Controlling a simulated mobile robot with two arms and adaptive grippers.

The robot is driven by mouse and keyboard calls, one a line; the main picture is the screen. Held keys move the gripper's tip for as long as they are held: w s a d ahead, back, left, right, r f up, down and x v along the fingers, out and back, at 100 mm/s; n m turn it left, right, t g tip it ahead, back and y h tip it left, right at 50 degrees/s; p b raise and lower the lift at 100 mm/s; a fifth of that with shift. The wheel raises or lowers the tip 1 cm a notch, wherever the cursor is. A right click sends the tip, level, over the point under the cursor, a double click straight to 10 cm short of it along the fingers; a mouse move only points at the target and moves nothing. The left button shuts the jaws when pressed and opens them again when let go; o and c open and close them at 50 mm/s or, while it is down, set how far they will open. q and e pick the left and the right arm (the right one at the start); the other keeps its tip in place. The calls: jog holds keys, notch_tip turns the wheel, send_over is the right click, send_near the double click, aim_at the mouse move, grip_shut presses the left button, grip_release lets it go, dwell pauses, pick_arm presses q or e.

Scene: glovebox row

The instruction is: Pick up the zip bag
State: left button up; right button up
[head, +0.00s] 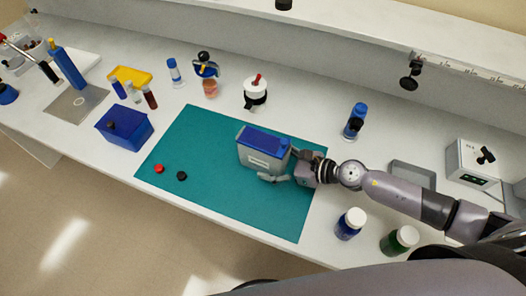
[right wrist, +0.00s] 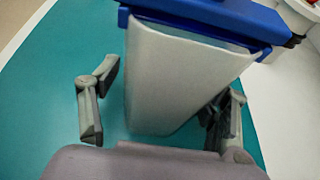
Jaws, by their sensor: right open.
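The zip bag (head: 258,157) stands upright on the teal mat (head: 210,150). It has a pale grey body and a blue top edge, with a light label on its front. My right gripper (head: 284,165) is at the bag's right end, low beside it, with its fingers spread. In the right wrist view the bag (right wrist: 180,75) stands between the two open fingers (right wrist: 163,105). A gap shows at the left finger; the right finger is partly hidden behind the bag, so I cannot tell whether it touches. My left gripper is not in view.
A red cap (head: 159,169) and a black cap (head: 182,176) lie on the mat's left part. A blue box (head: 124,129) stands left of the mat. White-capped jars (head: 349,224) stand at the front right. A blue-capped bottle (head: 355,122) stands behind my right gripper.

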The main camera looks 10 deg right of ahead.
jog(key=shift+c, duration=0.6)
jog(key=c, duration=1.1)
notch_tip(320, 180, up, 19)
jog(key=p, duration=1)
jog(key=shift+f+b, duration=7.5)
jog(key=shift+f, duration=1)
jog(key=shift+f+b, duration=0.8)
jog(key=shift+f, duration=0.2)
